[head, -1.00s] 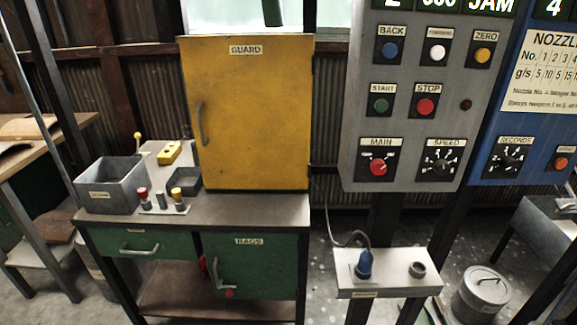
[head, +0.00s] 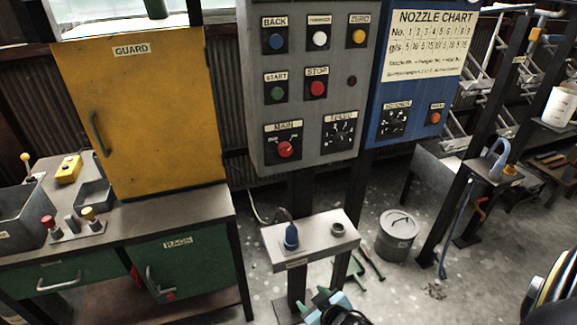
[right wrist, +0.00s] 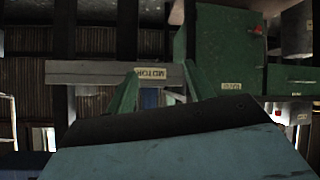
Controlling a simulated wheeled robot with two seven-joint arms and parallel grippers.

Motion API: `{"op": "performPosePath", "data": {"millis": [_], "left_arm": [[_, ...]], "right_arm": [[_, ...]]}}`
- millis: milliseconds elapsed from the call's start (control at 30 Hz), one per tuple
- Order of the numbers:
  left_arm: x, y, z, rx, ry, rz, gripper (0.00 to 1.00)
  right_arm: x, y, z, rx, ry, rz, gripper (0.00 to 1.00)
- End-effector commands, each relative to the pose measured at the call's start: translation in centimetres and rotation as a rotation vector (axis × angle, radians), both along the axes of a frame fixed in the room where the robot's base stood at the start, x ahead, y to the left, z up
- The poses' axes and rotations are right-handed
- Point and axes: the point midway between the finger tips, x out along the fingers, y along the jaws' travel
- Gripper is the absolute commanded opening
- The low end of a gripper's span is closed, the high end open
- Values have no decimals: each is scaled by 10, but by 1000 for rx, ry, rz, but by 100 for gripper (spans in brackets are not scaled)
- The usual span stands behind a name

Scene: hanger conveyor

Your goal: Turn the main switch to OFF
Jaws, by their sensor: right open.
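The main switch (head: 285,149) is a red knob on a black plate under a MAIN label, low on the left of the grey control panel (head: 307,100) in the head view. Its pointer is too small to read surely. My right gripper (head: 325,300) shows at the bottom edge of the head view, well below the switch and in front of the small shelf. It is apart from the switch. In the right wrist view its two green fingers (right wrist: 160,90) stand apart with nothing between them; the switch is not seen there. My left gripper is not in view.
A grey shelf (head: 335,245) with a blue plug (head: 291,237) juts out below the panel; its MOTOR label (right wrist: 150,73) shows upside down in the wrist view. The yellow guard cabinet (head: 150,130) stands left, a lidded bin (head: 396,240) right. The panel front is clear.

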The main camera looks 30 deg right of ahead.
Motion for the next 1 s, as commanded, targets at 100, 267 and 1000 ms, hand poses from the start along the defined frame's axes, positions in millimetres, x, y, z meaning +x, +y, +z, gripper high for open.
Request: {"op": "performPosePath", "data": {"millis": [100,267,1000], "left_arm": [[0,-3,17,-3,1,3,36],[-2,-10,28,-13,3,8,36],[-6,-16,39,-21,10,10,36]], "right_arm": [[40,-9,117,-16,-218,-25,53],[58,-17,240,-31,-448,-55,53],[128,-35,339,-47,-635,-75,53]]}}
